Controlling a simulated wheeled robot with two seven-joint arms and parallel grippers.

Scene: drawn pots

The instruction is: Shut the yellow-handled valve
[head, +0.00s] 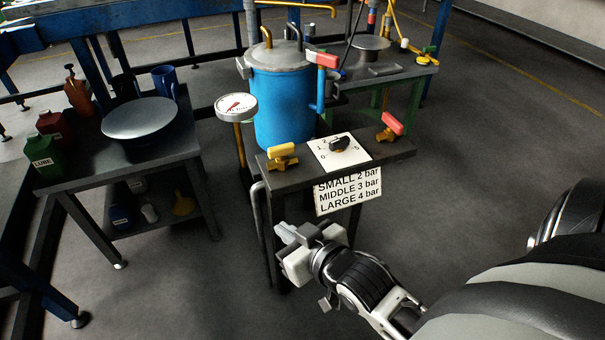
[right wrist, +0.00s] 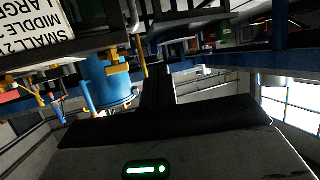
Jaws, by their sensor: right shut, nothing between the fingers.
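The yellow-handled valve (head: 282,156) sits at the left end of the dark bench shelf in the head view. Its yellow lever lies roughly level, left to right, on top of a brass body. I cannot tell whether the lever is along or across its pipe. My right gripper (head: 286,232) is shut and empty, below and in front of the shelf, apart from the valve. My left gripper is not in view.
A blue pot (head: 283,108) with a grey lid stands behind the shelf, by a pressure gauge (head: 236,107). A black knob (head: 340,144) and a red-handled valve (head: 391,126) are farther right on the shelf. A pressure sign (head: 348,191) hangs below its front edge, near my gripper.

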